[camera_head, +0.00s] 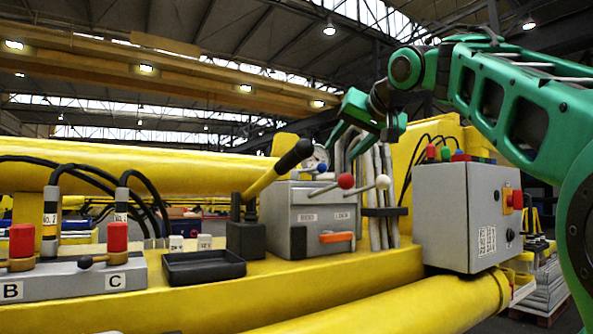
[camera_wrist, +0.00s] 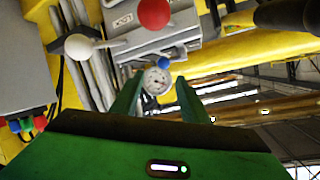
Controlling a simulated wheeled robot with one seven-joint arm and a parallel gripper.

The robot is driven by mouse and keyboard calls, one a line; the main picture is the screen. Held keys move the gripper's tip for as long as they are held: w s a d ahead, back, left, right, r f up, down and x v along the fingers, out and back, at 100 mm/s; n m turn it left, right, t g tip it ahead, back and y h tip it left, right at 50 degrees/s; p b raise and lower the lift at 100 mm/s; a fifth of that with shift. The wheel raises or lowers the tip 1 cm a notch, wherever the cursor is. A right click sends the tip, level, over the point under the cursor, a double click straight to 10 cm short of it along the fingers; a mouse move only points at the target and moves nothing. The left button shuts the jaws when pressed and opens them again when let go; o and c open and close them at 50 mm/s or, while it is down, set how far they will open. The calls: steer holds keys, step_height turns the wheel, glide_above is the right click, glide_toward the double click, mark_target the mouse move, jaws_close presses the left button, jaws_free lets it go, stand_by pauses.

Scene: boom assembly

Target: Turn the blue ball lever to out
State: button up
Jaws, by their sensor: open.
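My gripper (camera_head: 344,142) is open and empty, above and apart from the levers. In the wrist view the blue ball (camera_wrist: 164,62) shows just beyond the gap between the open fingers (camera_wrist: 158,84), in front of a round gauge (camera_wrist: 157,82). The red ball (camera_wrist: 153,13) and white ball (camera_wrist: 79,47) show farther up. The blue lever's rod is mostly hidden in the head view.
A black-handled yellow lever (camera_head: 280,168) slants up left of the box. A grey control box (camera_head: 468,218) with a red knob stands at right. Grey upright hoses (camera_head: 375,200) run between the boxes. Red-capped units (camera_head: 116,237) sit at left.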

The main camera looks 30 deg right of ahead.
mark_target(324, 165)
steer(key=x, duration=0.9)
steer(key=shift+w+a+f, duration=0.15)
steer(key=shift+w+a, duration=0.2)
steer(key=shift+w, duration=0.05)
steer(key=shift+c, duration=0.2)
jaws_close()
